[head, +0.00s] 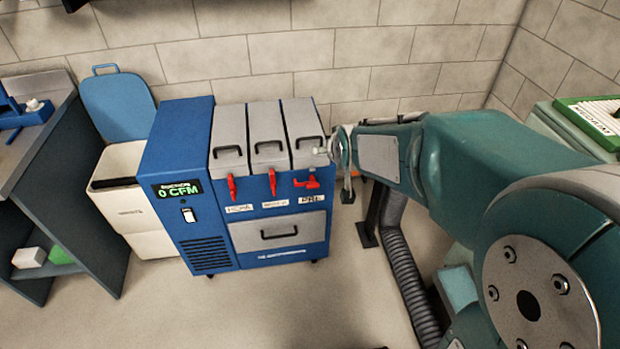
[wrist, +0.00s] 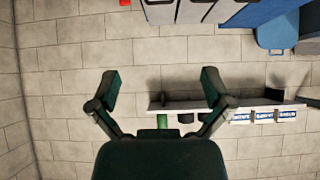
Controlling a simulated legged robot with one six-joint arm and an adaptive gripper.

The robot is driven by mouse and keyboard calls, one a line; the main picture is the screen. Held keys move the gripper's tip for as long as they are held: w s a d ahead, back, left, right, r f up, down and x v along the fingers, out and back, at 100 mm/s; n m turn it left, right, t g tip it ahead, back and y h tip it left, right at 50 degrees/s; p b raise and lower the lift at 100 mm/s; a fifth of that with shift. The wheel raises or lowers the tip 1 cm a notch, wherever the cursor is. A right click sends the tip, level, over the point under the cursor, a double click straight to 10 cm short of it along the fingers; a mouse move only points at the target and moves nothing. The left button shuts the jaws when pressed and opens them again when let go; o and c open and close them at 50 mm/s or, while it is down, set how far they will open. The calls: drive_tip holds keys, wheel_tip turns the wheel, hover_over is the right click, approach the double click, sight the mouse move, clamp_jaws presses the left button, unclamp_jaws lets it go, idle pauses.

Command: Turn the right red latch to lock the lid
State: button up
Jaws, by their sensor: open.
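The blue machine (head: 173,137) has three grey lids in a row, each with a dark handle. The right lid (head: 301,125) lies closed. The right red latch (head: 308,182) sits in front of it, with its lever lying sideways. The left red latch (head: 232,188) and middle red latch (head: 272,182) hang upright. My gripper (head: 336,172) is just right of the right lid and latch, apart from the latch as far as I can tell. In the wrist view my gripper (wrist: 161,86) is open with nothing between its fingers. A bit of red shows at that view's top edge.
A white bin (head: 120,198) with a raised blue lid (head: 117,107) and a dark workbench (head: 50,170) stand left. A grey hose (head: 405,275) runs down at right. A wall shelf (wrist: 265,103) shows in the wrist view. The floor before the machine is clear.

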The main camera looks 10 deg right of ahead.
sight(313, 188)
drive_tip(key=w+f+t, duration=0.4)
drive_tip(key=w+f, duration=1.1)
drive_tip(key=f, duration=0.1)
wheel_tip(313, 188, down, 21)
drive_tip(key=s+t, duration=0.2)
drive_tip(key=t, duration=0.2)
drive_tip(key=w, duration=1)
drive_tip(key=shift+w, duration=0.35)
drive_tip(key=shift+c, duration=0.3)
drive_tip(key=shift+r, duration=0.15)
drive_tip(key=c, duration=1)
